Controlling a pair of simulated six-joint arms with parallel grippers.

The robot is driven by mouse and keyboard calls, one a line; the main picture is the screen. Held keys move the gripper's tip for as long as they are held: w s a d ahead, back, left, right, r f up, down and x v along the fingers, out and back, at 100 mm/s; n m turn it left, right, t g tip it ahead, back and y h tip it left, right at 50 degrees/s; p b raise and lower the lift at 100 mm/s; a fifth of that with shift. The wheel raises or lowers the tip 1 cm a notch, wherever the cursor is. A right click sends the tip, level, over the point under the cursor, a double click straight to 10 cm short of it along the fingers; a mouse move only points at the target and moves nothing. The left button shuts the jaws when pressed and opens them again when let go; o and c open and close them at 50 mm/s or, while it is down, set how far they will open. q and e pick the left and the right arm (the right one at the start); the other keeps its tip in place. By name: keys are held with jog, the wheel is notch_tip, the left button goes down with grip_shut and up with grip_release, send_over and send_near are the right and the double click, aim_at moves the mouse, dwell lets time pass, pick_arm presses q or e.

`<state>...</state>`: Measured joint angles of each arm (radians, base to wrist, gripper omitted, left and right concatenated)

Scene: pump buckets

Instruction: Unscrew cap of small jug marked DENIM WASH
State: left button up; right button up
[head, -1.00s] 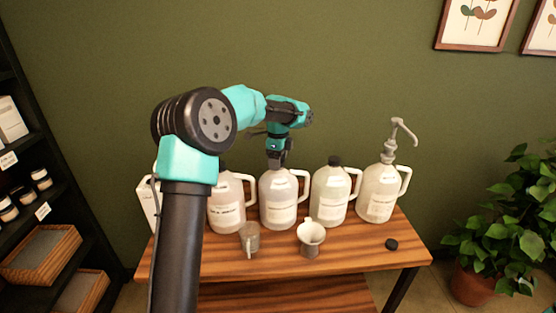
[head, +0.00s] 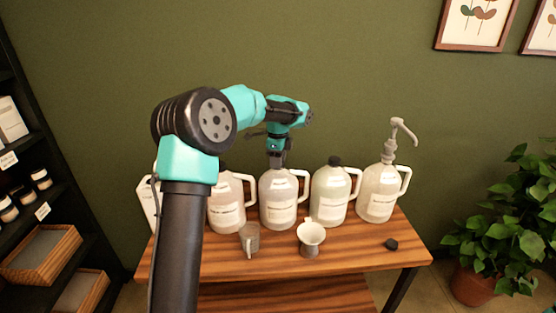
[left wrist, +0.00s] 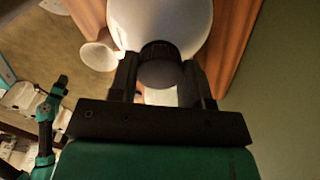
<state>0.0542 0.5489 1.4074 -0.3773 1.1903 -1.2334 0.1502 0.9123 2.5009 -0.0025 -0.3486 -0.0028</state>
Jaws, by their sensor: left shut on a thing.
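Several white jugs with white handles stand in a row on the wooden table. In the left wrist view, my left gripper (left wrist: 160,82) is shut on that jug's round black cap (left wrist: 160,66), one finger on each side. The pale jug (left wrist: 160,22) is below the cap. The jugs' label print is too small to read, so I cannot tell which says DENIM WASH. The cap's seat on the neck is mostly hidden.
A black-capped jug (head: 331,192) and a pump-topped jug (head: 379,192) stand to the right. A jug (head: 227,210) stands close on the left.

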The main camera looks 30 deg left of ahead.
pick_arm(q)
jog(key=n, duration=1.4)
jog(key=shift+r+n, duration=0.1)
jog(key=shift+n, duration=0.2)
jog(key=o, duration=1)
